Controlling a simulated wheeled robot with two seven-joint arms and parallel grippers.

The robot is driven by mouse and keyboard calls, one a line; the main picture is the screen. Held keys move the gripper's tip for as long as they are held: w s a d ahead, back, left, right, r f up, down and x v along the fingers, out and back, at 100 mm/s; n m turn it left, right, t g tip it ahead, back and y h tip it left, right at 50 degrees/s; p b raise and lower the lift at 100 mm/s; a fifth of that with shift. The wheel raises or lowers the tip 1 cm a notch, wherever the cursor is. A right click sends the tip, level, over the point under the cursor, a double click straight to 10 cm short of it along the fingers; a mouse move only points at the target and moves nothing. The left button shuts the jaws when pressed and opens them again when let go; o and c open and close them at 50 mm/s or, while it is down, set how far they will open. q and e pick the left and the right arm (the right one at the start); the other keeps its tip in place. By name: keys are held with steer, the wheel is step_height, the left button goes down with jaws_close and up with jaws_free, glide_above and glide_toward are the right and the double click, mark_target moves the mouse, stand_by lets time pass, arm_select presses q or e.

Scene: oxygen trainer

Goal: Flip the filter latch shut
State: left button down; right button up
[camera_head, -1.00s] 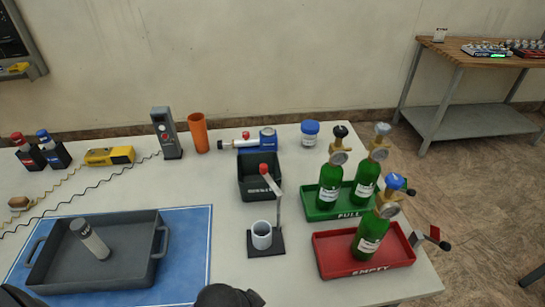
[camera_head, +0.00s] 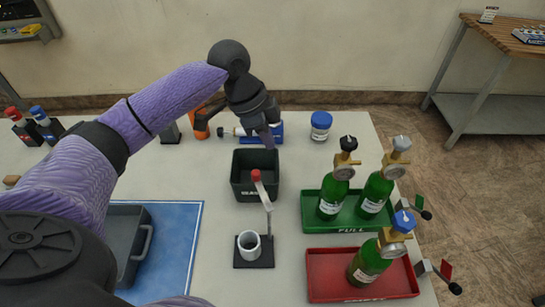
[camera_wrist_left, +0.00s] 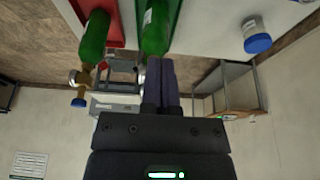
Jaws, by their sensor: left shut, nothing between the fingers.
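My left gripper (camera_head: 270,138) is shut and empty, pointing down in front of a blue unit (camera_head: 276,130) at the back of the table. A white cylinder (camera_head: 242,131) lies beside this unit, and the gripper partly covers both. Whether a latch sits there cannot be made out. In the left wrist view the two purple fingers (camera_wrist_left: 161,85) are together with nothing between them. A raised, tilted lever with a red knob (camera_head: 256,175) stands on a black base beside a white cup (camera_head: 249,242); no gripper touches it. My right gripper is not in view.
A black bin (camera_head: 237,180) stands just below the gripper. Green bottles stand in a green tray (camera_head: 308,226) and a red tray (camera_head: 318,283) at the right. A blue-lidded jar (camera_head: 320,126) is at the back. My left arm hides much of the table's left side.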

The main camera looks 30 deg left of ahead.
mark_target(262, 190)
arm_select(q)
step_height(262, 190, down, 10)
steer(key=b, duration=0.2)
steer(key=shift+s+a+r, duration=0.2)
steer(key=shift+s+a, duration=0.1)
stand_by(0.4)
